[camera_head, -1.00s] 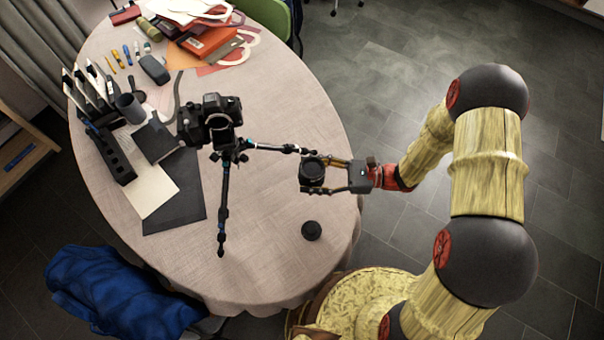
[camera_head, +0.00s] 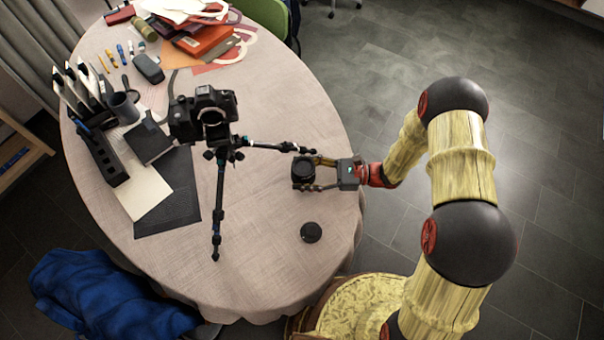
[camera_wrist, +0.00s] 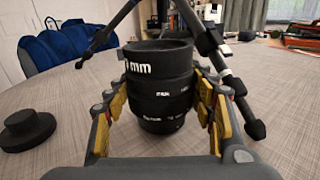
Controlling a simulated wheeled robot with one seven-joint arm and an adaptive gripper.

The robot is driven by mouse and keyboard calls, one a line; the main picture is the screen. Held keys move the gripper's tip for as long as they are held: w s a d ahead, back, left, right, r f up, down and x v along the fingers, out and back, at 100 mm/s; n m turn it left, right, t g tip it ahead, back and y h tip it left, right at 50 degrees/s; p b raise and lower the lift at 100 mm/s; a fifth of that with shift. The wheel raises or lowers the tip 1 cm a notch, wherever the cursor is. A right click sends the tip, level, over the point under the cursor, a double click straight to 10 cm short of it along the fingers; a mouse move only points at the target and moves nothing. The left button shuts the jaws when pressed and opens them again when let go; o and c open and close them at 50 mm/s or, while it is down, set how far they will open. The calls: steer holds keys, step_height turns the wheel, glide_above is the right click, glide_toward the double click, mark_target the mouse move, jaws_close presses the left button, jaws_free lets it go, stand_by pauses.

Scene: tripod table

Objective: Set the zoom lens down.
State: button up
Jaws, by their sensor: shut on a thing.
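The zoom lens (camera_head: 303,169) is a black cylinder held upright between the fingers of my gripper (camera_head: 316,174), near the right side of the table (camera_head: 270,225). In the wrist view the lens (camera_wrist: 160,90) has white lettering, and the yellow-padded fingers of my gripper (camera_wrist: 168,105) press on both its sides. Its lower end is close to the tabletop; I cannot tell whether it touches. The tripod (camera_head: 219,190) stands left of the lens with a camera (camera_head: 204,114) on top, and one of its legs reaches close behind the lens.
A small round black cap-like piece (camera_head: 311,232) lies in front of the lens; it also shows in the wrist view (camera_wrist: 27,128). Papers, a mug (camera_head: 125,106) and holders fill the left side. The front middle of the table is clear.

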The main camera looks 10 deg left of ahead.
steer(key=o, duration=1.7)
steer(key=shift+d+r, duration=0.1)
steer(key=shift+d, duration=0.05)
steer(key=d, duration=0.4)
steer(key=w+d+p, duration=0.1)
steer(key=d, duration=0.2)
steer(key=d+p, duration=0.1)
steer(key=d, duration=0.3)
steer(key=shift+w+d, duration=0.3)
steer(key=shift+w, duration=0.1)
